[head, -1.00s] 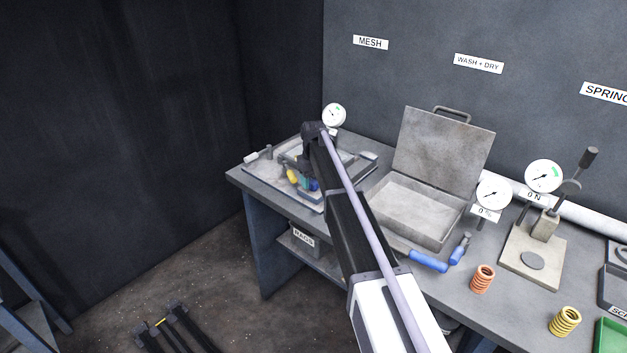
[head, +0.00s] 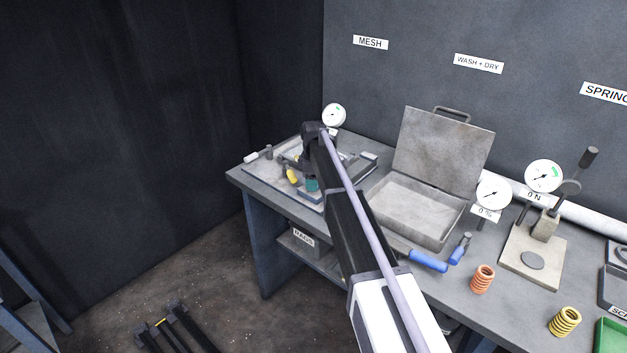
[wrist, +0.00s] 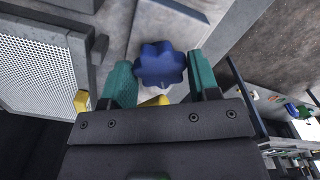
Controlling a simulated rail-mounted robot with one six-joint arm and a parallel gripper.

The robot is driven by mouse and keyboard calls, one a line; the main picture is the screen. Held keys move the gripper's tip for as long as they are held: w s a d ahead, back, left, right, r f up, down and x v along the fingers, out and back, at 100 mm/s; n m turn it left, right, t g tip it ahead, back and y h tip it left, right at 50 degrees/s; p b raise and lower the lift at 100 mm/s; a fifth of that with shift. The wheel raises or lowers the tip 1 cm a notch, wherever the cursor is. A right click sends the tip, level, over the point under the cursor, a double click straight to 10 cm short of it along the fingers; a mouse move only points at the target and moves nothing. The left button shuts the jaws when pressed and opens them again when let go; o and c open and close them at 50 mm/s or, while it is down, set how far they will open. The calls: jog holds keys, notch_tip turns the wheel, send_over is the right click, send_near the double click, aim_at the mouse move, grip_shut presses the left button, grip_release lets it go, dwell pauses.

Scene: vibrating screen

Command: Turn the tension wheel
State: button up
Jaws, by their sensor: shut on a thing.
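The tension wheel (wrist: 160,63) is a blue lobed knob in the wrist view. It sits between the two teal fingers of my gripper (wrist: 161,72), which is shut on its sides. In the head view my gripper (head: 312,185) is low over the mesh fixture (head: 264,172) at the left end of the bench. The wheel is hidden there behind my fingers and arm. A white dial gauge (head: 333,115) stands behind the fixture, its needle too small to read.
A perforated mesh panel (wrist: 35,65) in a grey frame lies left of the wheel. An open metal case (head: 405,212) stands right of my arm. Blue-handled tools (head: 428,261), an orange spring (head: 482,279) and a yellow spring (head: 565,321) lie further right.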

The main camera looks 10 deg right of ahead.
jog(key=n, duration=1.1)
jog(key=shift+n, duration=0.3)
dwell(0.4)
jog(key=o, duration=0.9)
jog(key=shift+c, duration=0.2)
jog(key=shift+r, duration=0.1)
notch_tip(320, 180, up, 11)
jog(key=p, duration=1.1)
jog(key=shift+f, duration=0.2)
